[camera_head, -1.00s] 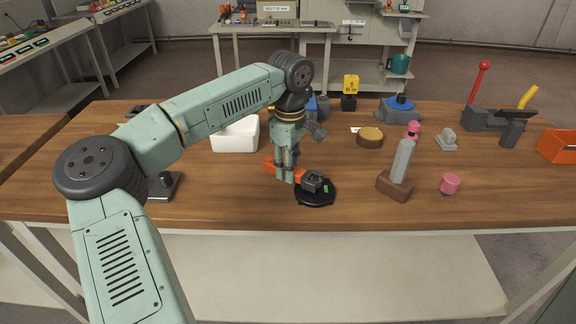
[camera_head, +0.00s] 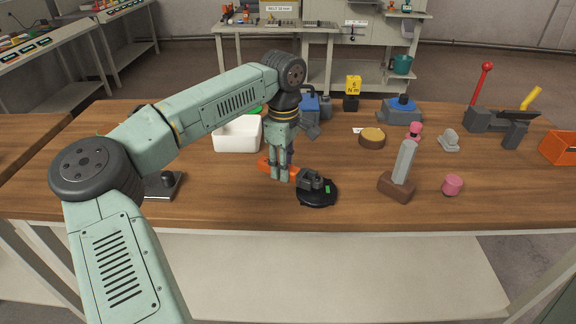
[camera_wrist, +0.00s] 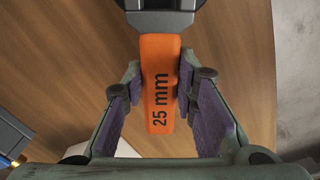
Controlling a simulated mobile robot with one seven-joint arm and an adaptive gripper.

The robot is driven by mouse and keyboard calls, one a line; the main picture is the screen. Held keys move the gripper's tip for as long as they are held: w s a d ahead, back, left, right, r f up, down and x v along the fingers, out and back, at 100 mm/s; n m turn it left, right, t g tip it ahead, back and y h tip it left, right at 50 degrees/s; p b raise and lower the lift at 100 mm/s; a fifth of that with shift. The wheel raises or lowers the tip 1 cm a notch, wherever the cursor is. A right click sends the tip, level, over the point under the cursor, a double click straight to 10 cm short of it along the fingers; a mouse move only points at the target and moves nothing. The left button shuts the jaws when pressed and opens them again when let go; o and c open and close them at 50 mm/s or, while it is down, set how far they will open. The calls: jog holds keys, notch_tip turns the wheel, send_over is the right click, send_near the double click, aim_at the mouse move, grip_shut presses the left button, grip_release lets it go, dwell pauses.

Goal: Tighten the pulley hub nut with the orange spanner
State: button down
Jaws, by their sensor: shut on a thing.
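The orange spanner (camera_head: 264,164) is in my gripper (camera_head: 279,178) above the bench, its dark grey head toward the black round pulley (camera_head: 318,200). The wrist view shows the orange handle (camera_wrist: 160,95), marked "25 mm", between the two fingers, with the dark head (camera_wrist: 165,18) at the top edge. My gripper is shut on the handle. The pulley lies flat near the bench's front edge and carries a small green mark. The spanner head overlaps its hub in the head view. The hub nut cannot be made out, nor whether the head sits around it.
A white bin (camera_head: 237,136) stands behind and left of my gripper. A grey block on a brown base (camera_head: 396,187) and a pink cylinder (camera_head: 452,185) stand right of the pulley. A round brown-rimmed part (camera_head: 372,138) lies behind. The bench front is mostly clear.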

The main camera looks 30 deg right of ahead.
jog(key=shift+w+a+p, duration=0.2)
jog(key=shift+w+a, duration=0.25)
jog(key=shift+w, duration=0.25)
jog(key=shift+w+a+p, duration=0.15)
jog(key=shift+w+a, duration=0.25)
jog(key=shift+w, duration=0.25)
jog(key=shift+r+p, duration=0.4)
jog(key=shift+r, duration=2.15)
jog(key=s+a+n+b, duration=0.3)
jog(key=s+a+n, duration=0.1)
jog(key=n, duration=0.2)
jog(key=shift+s, duration=0.3)
jog(key=shift+a+b, duration=0.1)
jog(key=shift+b, duration=0.2)
